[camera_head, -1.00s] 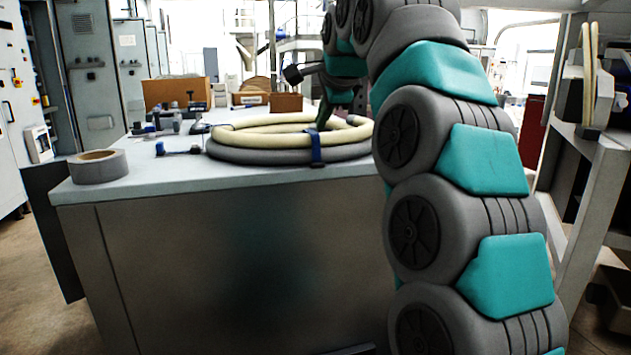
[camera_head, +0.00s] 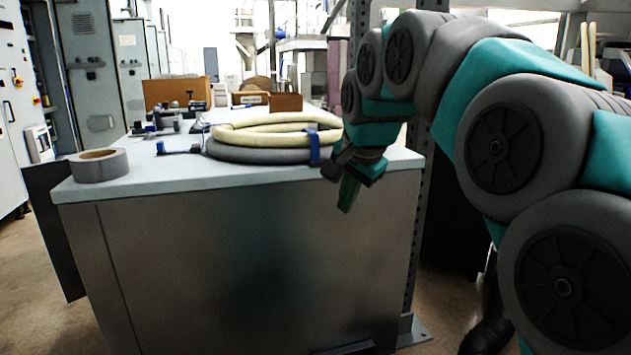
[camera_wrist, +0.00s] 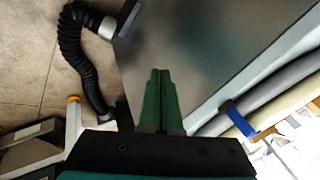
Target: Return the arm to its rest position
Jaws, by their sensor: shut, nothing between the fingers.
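My gripper (camera_head: 346,197) is shut and empty. In the head view it points down just in front of the workbench's right front edge, beside the coiled hoses. In the wrist view its two green fingers (camera_wrist: 161,85) lie together, with the bench's metal front (camera_wrist: 190,50) behind them. My arm arches over from the right side of the head view.
The metal workbench (camera_head: 240,260) carries a coil of cream and grey hose (camera_head: 270,140) with blue straps, a grey tape roll (camera_head: 100,165) and cardboard boxes (camera_head: 175,92). A black corrugated hose (camera_wrist: 70,45) runs beside the bench. Open floor (camera_head: 30,290) shows at left.

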